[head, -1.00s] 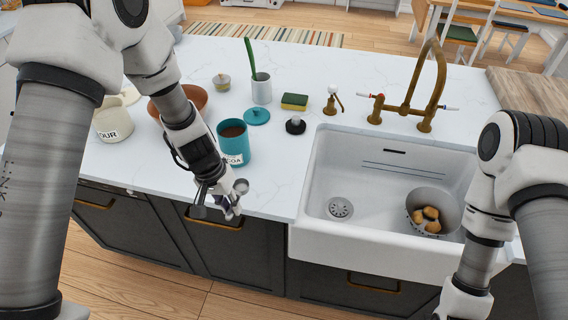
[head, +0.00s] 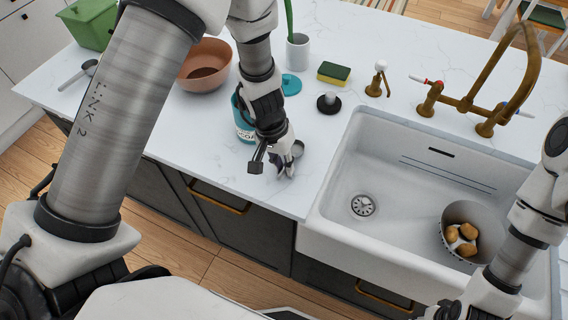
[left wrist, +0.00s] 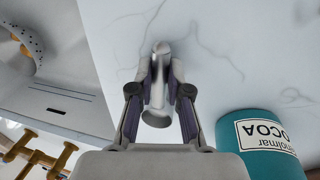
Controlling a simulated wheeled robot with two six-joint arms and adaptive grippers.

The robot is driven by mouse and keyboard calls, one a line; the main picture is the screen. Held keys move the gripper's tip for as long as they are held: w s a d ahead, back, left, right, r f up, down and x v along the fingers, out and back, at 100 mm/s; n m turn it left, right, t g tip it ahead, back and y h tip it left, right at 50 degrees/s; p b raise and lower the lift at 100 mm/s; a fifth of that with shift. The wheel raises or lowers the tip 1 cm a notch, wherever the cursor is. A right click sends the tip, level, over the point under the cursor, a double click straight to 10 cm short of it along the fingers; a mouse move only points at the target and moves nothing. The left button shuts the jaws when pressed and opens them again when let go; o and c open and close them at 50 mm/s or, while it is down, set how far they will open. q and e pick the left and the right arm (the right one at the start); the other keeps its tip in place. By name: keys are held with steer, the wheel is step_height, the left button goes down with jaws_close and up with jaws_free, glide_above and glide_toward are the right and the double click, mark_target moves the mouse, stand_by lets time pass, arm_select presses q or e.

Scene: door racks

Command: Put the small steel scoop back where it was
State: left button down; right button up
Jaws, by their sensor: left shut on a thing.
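My left gripper (head: 284,162) is shut on the small steel scoop (head: 298,149), above the front of the white counter. In the left wrist view the scoop (left wrist: 157,90) sits between the two fingers, its shiny metal pinched. Whether it touches the counter cannot be told. The teal cocoa canister (head: 242,130) stands just left of my gripper, partly hidden behind my wrist; its label shows in the left wrist view (left wrist: 265,140). Its teal lid (head: 291,85) lies on the counter behind. My right arm is at the lower right, its fingertips out of frame.
A terracotta bowl (head: 205,66), green bin (head: 90,22) and metal spoon-like utensil (head: 74,76) are at the left. A colander (head: 472,212) with potatoes is in the sink.

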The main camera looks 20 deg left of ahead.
arm_select(q)
steer(key=shift+s+f+b, duration=0.15)
steer(key=shift+s+b, duration=0.1)
steer(key=shift+b, duration=0.2)
steer(key=c, duration=1.1)
jaws_free()
steer(key=shift+w, duration=0.1)
steer(key=shift+c, duration=0.2)
steer(key=shift+w, duration=0.1)
steer(key=p+v, duration=0.1)
steer(key=v, duration=1.1)
steer(key=shift+r, duration=0.3)
